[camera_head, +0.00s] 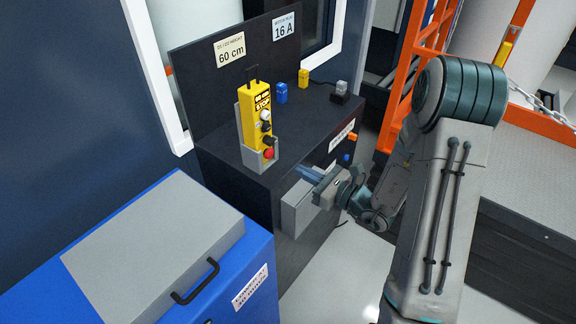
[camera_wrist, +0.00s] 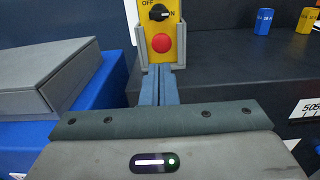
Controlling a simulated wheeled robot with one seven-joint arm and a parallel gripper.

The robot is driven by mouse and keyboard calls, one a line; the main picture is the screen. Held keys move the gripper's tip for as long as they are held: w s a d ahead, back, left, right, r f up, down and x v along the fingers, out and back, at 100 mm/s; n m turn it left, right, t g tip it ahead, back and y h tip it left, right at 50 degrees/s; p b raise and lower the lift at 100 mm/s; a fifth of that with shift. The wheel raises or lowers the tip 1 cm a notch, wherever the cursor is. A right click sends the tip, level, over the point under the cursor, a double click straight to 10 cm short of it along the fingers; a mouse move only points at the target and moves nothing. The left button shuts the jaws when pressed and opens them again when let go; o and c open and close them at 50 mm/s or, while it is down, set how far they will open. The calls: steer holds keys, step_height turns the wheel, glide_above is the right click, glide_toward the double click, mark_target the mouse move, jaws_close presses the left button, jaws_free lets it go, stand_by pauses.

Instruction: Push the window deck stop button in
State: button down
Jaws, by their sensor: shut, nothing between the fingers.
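The stop button is a red mushroom button (camera_head: 268,154) at the bottom of a yellow control box (camera_head: 254,116), which stands in a grey holder (camera_head: 246,155) on the black desk. In the wrist view the red button (camera_wrist: 162,43) sits below a black rotary switch (camera_wrist: 159,13) marked OFF and ON. My gripper (camera_head: 303,171) is shut and empty, its blue fingers pointing toward the box. In the wrist view the fingertips (camera_wrist: 159,68) appear just below the button. A gap between fingertips and button shows in the head view.
A blue cabinet with a grey lid (camera_head: 150,245) and black handle stands at left. Blue (camera_head: 282,93) and yellow (camera_head: 303,77) blocks and a grey-black item (camera_head: 340,92) stand on the black desk (camera_head: 215,150). An orange ladder frame (camera_head: 398,80) is behind my arm.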

steer(key=v, duration=0.5)
steer(key=shift+d, duration=0.15)
steer(key=s+a+r+n+g+h, duration=0.2)
steer(key=s+a+n+g, duration=0.1)
steer(key=s+n+g, duration=0.4)
steer(key=s+a+r+n+g+h, duration=0.25)
steer(key=s+n+g, duration=0.25)
steer(key=s+n, duration=0.4)
steer(key=s+d+r+n+t+h, duration=0.2)
steer(key=d+r+n+h, duration=0.4)
steer(key=d+n+h, duration=0.3)
steer(key=shift+d+t+h, duration=0.35)
steer(key=shift+d+t, duration=0.55)
steer(key=shift+d, duration=0.3)
